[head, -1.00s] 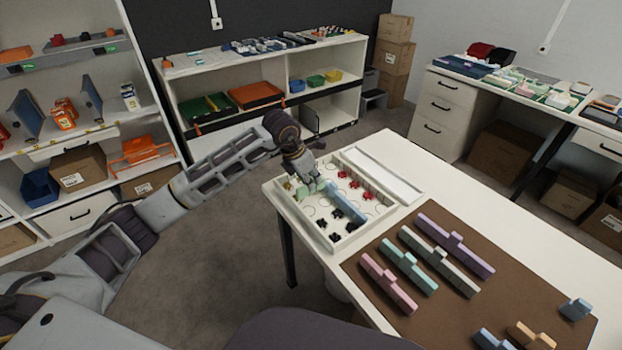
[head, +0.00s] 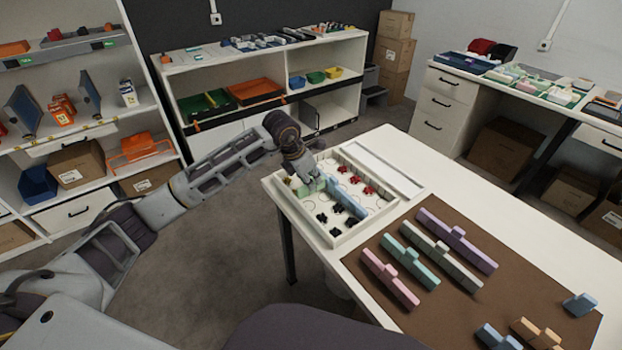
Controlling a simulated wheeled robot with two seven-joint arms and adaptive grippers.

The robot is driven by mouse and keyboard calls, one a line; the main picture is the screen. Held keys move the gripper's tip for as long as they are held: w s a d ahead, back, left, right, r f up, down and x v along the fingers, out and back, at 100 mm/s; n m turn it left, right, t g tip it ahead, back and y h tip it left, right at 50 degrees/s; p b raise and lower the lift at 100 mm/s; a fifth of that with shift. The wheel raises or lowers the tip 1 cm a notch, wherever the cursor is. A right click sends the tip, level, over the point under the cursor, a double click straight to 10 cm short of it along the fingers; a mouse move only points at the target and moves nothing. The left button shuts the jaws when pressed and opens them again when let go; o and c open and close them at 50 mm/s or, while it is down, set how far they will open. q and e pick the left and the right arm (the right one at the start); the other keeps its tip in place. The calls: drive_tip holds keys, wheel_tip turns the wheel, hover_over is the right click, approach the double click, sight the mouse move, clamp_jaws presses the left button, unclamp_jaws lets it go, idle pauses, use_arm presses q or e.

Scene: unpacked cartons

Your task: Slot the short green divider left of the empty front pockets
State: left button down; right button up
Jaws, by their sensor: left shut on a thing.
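The white compartment tray (head: 339,241) sits on the left end of the table. My left gripper (head: 311,181) is over its left part, shut on the short pale green divider (head: 313,187). The gripper partly hides the divider, and I cannot tell whether the divider is seated in a slot. A blue divider (head: 347,199) stands in the tray just to the right of the green one. Red pieces (head: 355,180) lie in the far pockets and black pieces (head: 336,232) in the near pockets. My right gripper is out of view.
A brown mat (head: 440,310) right of the tray holds pink (head: 390,279), teal (head: 409,261), grey-green (head: 441,257) and purple (head: 457,241) dividers, with smaller blocks near its right end. A white lid or panel (head: 383,170) lies behind the tray.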

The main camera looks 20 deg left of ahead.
use_arm(q)
drive_tip(key=shift+f+b, duration=0.35)
drive_tip(key=shift+f, duration=0.2)
drive_tip(key=c, duration=1.4)
unclamp_jaws()
drive_tip(key=shift+o, duration=0.2)
drive_tip(key=shift+r, duration=0.15)
